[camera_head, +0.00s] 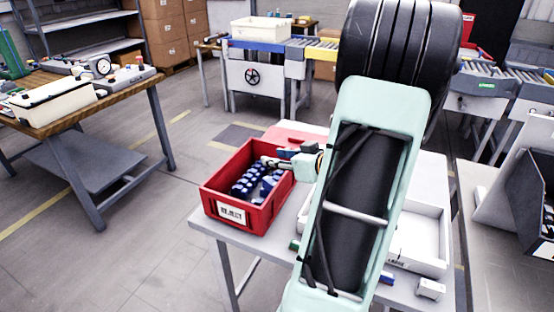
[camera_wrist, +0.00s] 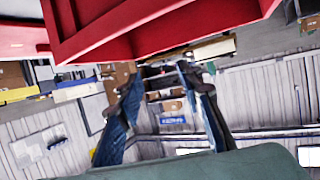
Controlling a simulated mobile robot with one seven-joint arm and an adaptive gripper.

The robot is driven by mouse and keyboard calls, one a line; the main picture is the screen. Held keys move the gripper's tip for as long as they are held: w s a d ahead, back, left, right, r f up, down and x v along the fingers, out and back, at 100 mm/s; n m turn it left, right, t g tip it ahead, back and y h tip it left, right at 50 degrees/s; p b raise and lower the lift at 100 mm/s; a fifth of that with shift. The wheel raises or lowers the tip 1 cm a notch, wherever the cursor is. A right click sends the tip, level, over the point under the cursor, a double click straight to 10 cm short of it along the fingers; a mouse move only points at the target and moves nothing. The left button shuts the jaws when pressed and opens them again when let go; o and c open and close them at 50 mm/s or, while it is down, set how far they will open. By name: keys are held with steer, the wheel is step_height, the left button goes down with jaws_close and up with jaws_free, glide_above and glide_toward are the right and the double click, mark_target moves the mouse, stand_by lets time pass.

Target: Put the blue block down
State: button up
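My gripper (camera_head: 274,158) reaches in from the right over the red bin (camera_head: 232,214), near its upper right rim. In the wrist view my gripper (camera_wrist: 159,76) shows two bluish fingers spread apart, with only the background room between them. It looks open and empty. Several dark blue pieces (camera_head: 244,187) lie inside the red bin; I cannot tell whether one of them is the blue block. A small blue thing (camera_head: 387,277) lies at the table's front right, partly hidden by my arm. The red bin also fills the top of the wrist view (camera_wrist: 150,28).
A white tray (camera_head: 425,258) stands on the same table, partly behind my arm. A small light box (camera_head: 430,289) lies in front of it. A wooden-topped table (camera_head: 58,117) stands at left, and a roller conveyor (camera_head: 485,68) at back right. The floor between is clear.

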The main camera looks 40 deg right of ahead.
steer(key=p+v, duration=0.1)
steer(key=v, duration=1.1)
steer(key=shift+r, duration=0.2)
